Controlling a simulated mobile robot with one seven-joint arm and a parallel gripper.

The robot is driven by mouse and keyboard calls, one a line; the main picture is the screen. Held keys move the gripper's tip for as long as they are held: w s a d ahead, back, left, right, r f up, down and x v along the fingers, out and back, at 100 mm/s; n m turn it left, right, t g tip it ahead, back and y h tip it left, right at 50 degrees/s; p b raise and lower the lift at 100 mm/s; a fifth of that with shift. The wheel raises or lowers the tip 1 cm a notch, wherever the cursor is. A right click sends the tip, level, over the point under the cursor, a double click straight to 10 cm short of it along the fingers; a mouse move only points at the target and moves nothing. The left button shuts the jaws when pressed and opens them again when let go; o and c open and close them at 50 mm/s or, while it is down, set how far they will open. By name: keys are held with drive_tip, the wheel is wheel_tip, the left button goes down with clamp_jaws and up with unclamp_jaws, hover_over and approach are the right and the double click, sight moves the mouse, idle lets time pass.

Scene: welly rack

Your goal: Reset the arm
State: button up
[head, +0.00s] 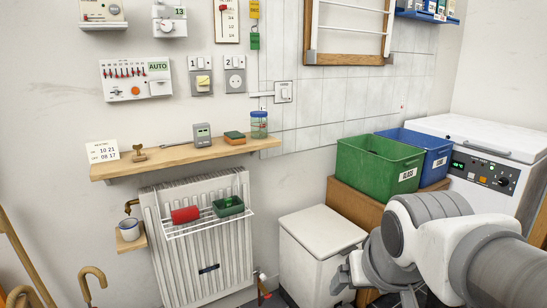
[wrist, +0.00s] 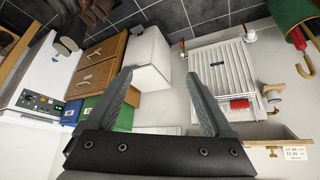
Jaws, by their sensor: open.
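My gripper (wrist: 158,75) is open in the wrist view, with its two dark fingers spread wide and nothing between them. Past the fingers, the white lidded bin (wrist: 148,57) shows near the left finger and the white radiator (wrist: 222,68) near the right one. No contact with either shows. In the head view my arm reaches in from the lower right, and my gripper (head: 372,288) is low in front of the white bin (head: 318,245), partly cut off by the bottom edge.
A green crate (head: 378,168) and a blue crate (head: 438,153) stand on a brown cabinet (head: 345,205) beside a white machine (head: 490,150). A wooden shelf (head: 180,155) sits above the radiator (head: 190,265). A wire rack (head: 205,224) holds a red item and a green tray.

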drive_tip(key=s+f, duration=0.1)
drive_tip(key=s, duration=0.7)
wheel_tip(320, 180, up, 28)
drive_tip(key=w+p, duration=0.1)
drive_tip(key=p, duration=2.7)
drive_tip(key=shift+d+r+g+p, duration=0.15)
drive_tip(key=shift+g+p, duration=0.15)
drive_tip(key=shift+g, duration=0.1)
